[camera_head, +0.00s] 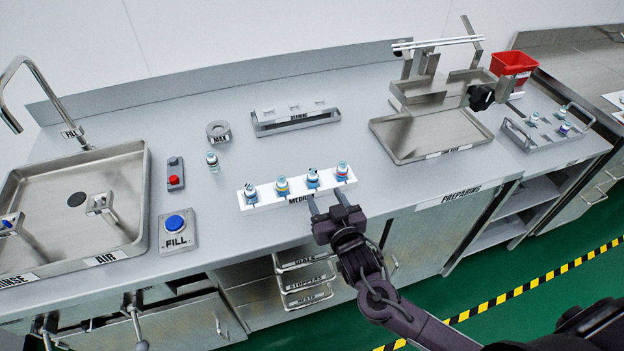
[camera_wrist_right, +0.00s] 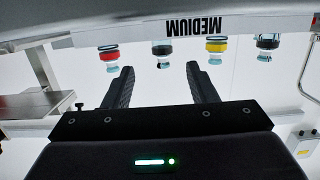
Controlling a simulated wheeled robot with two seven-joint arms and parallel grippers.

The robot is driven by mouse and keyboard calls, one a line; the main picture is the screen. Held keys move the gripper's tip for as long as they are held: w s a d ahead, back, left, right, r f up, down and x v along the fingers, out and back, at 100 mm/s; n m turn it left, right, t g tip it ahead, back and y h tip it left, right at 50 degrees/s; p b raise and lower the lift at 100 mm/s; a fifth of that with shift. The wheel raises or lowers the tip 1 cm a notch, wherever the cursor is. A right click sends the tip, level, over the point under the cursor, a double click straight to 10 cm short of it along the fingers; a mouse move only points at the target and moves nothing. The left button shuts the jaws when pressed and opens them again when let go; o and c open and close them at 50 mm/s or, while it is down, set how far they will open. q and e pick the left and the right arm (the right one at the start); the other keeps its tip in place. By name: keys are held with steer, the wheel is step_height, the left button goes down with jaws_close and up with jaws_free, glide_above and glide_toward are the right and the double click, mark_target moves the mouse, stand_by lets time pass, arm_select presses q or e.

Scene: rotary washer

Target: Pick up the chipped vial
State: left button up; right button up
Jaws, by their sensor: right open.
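A white rack (camera_head: 297,192) labelled MEDIUM holds a row of several vials. From the left they are a blue-topped vial (camera_head: 250,190), a yellow-banded vial (camera_head: 281,186), a dark-and-blue-topped vial (camera_head: 312,178) and a red-banded vial (camera_head: 342,170). I cannot make out which vial is chipped. My right gripper (camera_head: 326,199) is open and empty at the rack's front edge. In the right wrist view, the picture is upside down; the open fingers (camera_wrist_right: 160,72) point at the dark-topped vial (camera_wrist_right: 162,50), with the red-banded vial (camera_wrist_right: 109,53) beside it. My left gripper is not in view.
A lone vial (camera_head: 212,160) stands left of the rack, near the MAX ring (camera_head: 218,131). A long holder (camera_head: 296,120) stands behind. A steel tray (camera_head: 433,137) and a vial carrier (camera_head: 549,128) are to the right; a sink (camera_head: 75,185) and FILL button (camera_head: 177,228) to the left.

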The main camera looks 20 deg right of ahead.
mark_target(315, 181)
steer(key=w, duration=0.2)
steer(key=w+p, duration=0.1)
steer(key=w, duration=0.1)
steer(key=w+p, duration=0.1)
steer(key=w, duration=0.1)
steer(key=shift+w+a+f, duration=0.3)
steer(key=shift+w+f, duration=0.05)
steer(key=shift+f, duration=0.05)
steer(key=shift+w+f, duration=0.15)
steer(key=shift+w, duration=0.25)
steer(key=c, duration=1.1)
steer(key=shift+o, duration=0.2)
